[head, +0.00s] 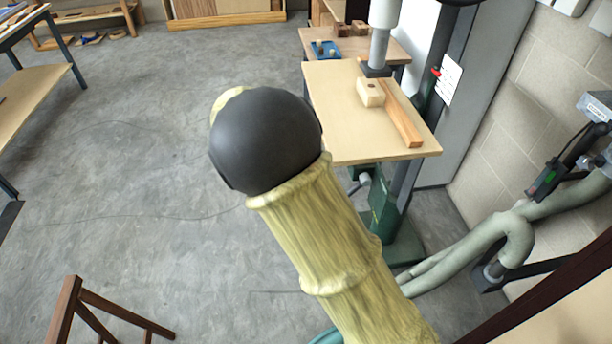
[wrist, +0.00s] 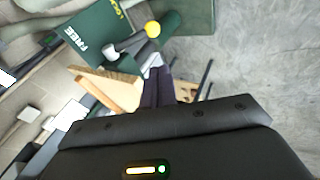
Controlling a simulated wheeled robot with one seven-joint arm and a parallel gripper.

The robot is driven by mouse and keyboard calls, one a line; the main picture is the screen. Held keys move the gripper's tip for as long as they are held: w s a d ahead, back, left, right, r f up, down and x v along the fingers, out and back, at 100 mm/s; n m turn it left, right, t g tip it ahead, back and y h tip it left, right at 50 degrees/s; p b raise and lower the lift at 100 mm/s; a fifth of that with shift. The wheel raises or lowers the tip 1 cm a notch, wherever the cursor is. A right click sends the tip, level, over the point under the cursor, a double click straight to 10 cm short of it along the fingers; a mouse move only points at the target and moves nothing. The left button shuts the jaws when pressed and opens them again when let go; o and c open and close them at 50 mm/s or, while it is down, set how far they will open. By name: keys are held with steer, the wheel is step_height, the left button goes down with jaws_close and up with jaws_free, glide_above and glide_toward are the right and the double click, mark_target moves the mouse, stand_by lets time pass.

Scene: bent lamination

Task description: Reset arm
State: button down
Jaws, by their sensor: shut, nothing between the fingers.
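My gripper (wrist: 158,84) shows in the wrist view, with its dark fingers together and nothing between them. It is in the air, with the wooden board of the machine behind it. In the head view my arm, in a yellowish sleeve with a black rounded joint, reaches up across the middle. It hides my gripper there.
A drill press with a wooden table (head: 335,124) stands at the right, bearing a pale block (head: 370,93) and a wooden strip (head: 402,120). Grey-green hoses (head: 470,255) run beside the wall. A wooden frame (head: 68,310) stands at lower left. The concrete floor (head: 150,190) at left is mostly clear.

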steer(key=shift+s+d, duration=0.1)
steer(key=shift+s, duration=0.1)
steer(key=s+d+r+y+p, duration=0.3)
steer(key=s+d+r, duration=0.1)
steer(key=s+d, duration=0.4)
steer(key=s+d+r+m+g+y+p, duration=0.1)
steer(key=s+d+r+y+p, duration=0.2)
steer(key=s+d, duration=0.6)
steer(key=shift+s+d+r+m+p, duration=0.2)
steer(key=shift+d+r+m+p, duration=0.1)
steer(key=shift+d+r+p, duration=0.3)
steer(key=shift+r, duration=0.1)
